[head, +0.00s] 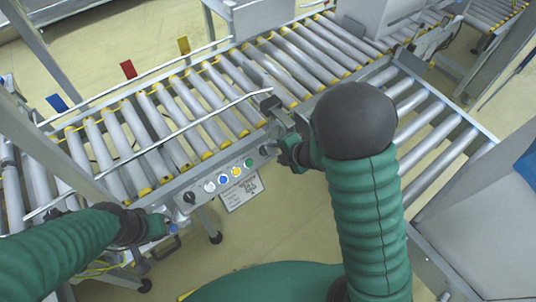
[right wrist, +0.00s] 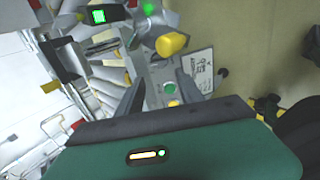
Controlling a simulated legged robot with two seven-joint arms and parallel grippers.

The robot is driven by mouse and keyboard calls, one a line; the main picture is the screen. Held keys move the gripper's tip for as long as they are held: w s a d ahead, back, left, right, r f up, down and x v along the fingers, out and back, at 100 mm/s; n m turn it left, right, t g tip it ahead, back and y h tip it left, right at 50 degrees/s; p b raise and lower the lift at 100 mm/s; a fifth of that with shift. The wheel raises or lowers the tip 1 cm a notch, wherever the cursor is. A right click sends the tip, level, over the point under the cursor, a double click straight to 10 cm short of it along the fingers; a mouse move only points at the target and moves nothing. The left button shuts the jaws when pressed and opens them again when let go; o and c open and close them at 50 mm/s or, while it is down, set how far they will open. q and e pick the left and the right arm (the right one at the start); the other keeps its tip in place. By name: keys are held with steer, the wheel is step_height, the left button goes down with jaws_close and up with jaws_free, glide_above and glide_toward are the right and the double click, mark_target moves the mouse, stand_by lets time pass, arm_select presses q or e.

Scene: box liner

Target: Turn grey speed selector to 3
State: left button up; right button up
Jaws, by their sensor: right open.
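A grey control panel (head: 215,180) on the conveyor's side carries a dark knob (head: 189,197) at its left end, then white, blue, yellow and green (head: 249,162) buttons. Neither the knob's colour nor its setting can be read clearly. My right gripper (head: 279,152) is at the panel's right end, partly hidden by my arm. In the right wrist view, its fingers (right wrist: 160,78) are apart, with the panel and a green button (right wrist: 170,88) between and beyond them. My left gripper (head: 167,228) is low at the left, below and left of the knob; its jaws are too small to read.
A roller conveyor (head: 190,105) with yellow roller ends runs behind the panel. A white label plate (head: 242,191) hangs below it. Metal rails and another roller section (head: 430,125) stand right of my right arm. Floor shows below the panel.

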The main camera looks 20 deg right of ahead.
mark_target(266, 151)
steer(key=b+x, duration=0.1)
steer(key=x, duration=0.7)
steer(key=shift+w+a+f+b, duration=0.2)
steer(key=shift+a+f+b, duration=0.05)
steer(key=shift+b, duration=0.15)
steer(key=shift+d, duration=0.1)
steer(key=shift+c, duration=0.7)
jaws_close()
